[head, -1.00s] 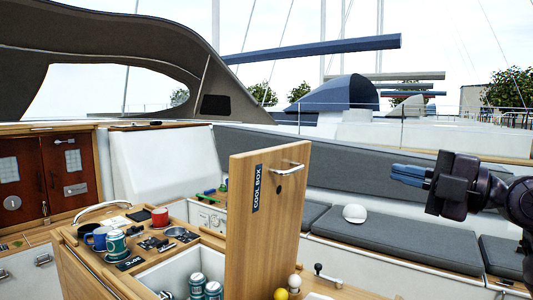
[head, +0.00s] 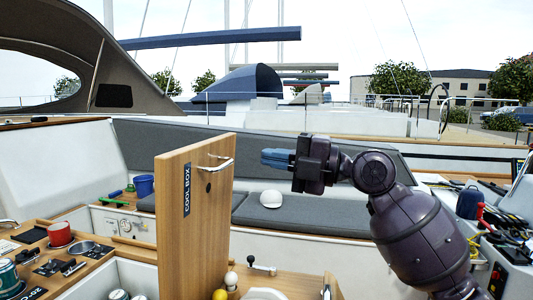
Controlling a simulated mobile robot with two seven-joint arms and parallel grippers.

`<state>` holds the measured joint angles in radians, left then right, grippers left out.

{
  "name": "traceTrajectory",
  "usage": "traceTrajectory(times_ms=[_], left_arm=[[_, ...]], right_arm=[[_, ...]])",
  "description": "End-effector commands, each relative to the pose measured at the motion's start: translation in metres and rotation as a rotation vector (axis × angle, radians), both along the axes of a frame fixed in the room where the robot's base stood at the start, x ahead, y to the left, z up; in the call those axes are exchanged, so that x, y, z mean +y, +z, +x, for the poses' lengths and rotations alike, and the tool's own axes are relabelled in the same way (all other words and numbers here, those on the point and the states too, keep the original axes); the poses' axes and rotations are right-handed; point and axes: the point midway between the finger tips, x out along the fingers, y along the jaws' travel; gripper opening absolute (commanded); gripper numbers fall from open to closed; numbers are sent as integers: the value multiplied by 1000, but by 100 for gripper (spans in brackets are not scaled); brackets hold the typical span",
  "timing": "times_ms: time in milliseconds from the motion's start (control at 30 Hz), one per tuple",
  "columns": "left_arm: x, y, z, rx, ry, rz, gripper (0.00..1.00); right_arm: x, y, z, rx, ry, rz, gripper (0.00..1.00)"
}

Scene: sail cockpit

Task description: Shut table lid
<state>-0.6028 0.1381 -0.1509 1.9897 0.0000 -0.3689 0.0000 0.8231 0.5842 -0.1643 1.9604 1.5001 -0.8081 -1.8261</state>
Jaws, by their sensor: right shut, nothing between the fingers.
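The table lid (head: 172,245) is a wooden panel labelled "COOL BOX" that stands upright, open. A metal handle (head: 218,163) sits near its top on the right-hand face. Left of it is the open white cool box (head: 92,280) in the table, with tops of cans inside. My right gripper (head: 264,158) is shut and empty, its blue fingers pointing left. In the picture it is just right of the lid's handle, with a small gap between them. My left gripper is not in view.
On the table left of the opening stand a red mug (head: 60,234) and a teal can (head: 8,276). A white cap (head: 271,198) lies on the grey bench cushion (head: 310,217) behind. A winch handle (head: 261,265) is low, right of the lid.

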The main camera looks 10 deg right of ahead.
Motion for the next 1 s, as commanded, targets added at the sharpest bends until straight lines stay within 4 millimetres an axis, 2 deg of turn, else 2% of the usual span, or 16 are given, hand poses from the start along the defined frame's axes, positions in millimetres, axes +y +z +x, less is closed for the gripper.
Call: traceTrajectory(times_ms=[200, 500, 700, 1000], left_arm=[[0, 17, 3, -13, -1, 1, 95], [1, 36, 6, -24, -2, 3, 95], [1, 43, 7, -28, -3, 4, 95], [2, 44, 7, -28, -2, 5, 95]], right_arm=[[38, 8, 14, 0, 4, 2, 0], [83, 12, 33, 1, 3, 2, 0], [100, 12, 41, 2, 1, 1, 0], [105, 11, 43, 0, 0, -1, 0]])
